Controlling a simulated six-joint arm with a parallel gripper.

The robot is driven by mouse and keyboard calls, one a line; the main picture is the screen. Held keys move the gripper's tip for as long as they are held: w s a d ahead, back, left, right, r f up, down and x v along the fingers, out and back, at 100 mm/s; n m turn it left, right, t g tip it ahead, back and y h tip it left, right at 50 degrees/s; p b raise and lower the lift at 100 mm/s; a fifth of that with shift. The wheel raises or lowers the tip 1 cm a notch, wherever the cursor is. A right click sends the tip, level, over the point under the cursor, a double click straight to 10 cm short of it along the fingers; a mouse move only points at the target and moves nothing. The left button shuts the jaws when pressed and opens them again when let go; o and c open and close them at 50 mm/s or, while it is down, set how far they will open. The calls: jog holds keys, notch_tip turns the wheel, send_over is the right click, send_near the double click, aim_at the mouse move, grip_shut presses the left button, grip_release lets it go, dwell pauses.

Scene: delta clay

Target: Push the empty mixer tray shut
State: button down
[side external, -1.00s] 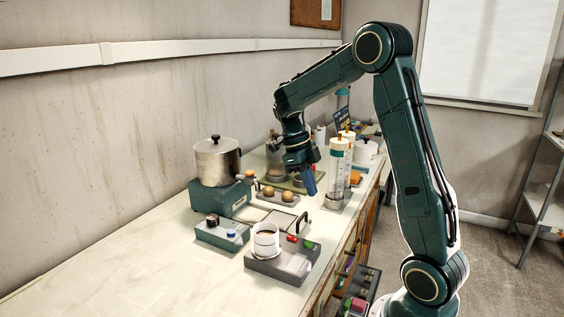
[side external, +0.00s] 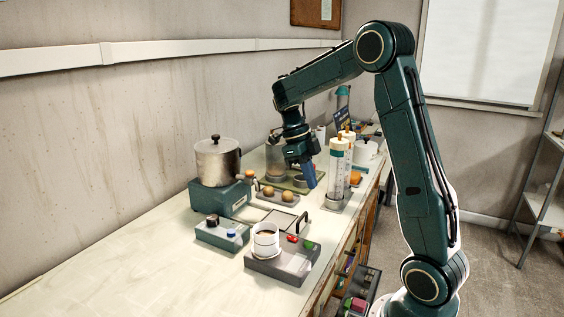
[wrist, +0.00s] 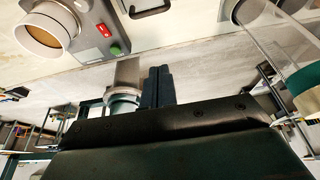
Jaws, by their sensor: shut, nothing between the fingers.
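A flat pale panel with a dark outline (side external: 279,220) and an upright black handle (side external: 304,222) lies on the counter between the control boxes and the egg holder. It looks like the mixer tray, and nothing shows on it. How far it stands open I cannot tell. The dark handle also shows at the top edge of the wrist view (wrist: 150,12). My gripper (side external: 309,182) points down above the counter, behind the handle in the side view and apart from it. Its fingers are together and empty in the wrist view (wrist: 158,74).
A grey box (side external: 283,262) with red and green buttons carries a white cup (side external: 266,240). A second control box (side external: 222,234), a pot (side external: 217,162) on a green base and an egg holder (side external: 276,198) stand nearby. Clear cylinders (side external: 339,173) stand close right of my gripper. The front-left counter is clear.

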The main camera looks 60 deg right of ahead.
aim_at(294, 224)
jog(key=x, duration=0.9)
jog(key=shift+s+f, duration=0.15)
jog(key=shift+f, duration=0.1)
jog(key=shift+w+f, duration=0.15)
jog(key=shift+w, duration=0.75)
jog(key=shift+w+f, duration=0.2)
jog(key=shift+w, duration=0.9)
jog(key=shift+w, duration=1.95)
jog(key=shift+s, duration=0.15)
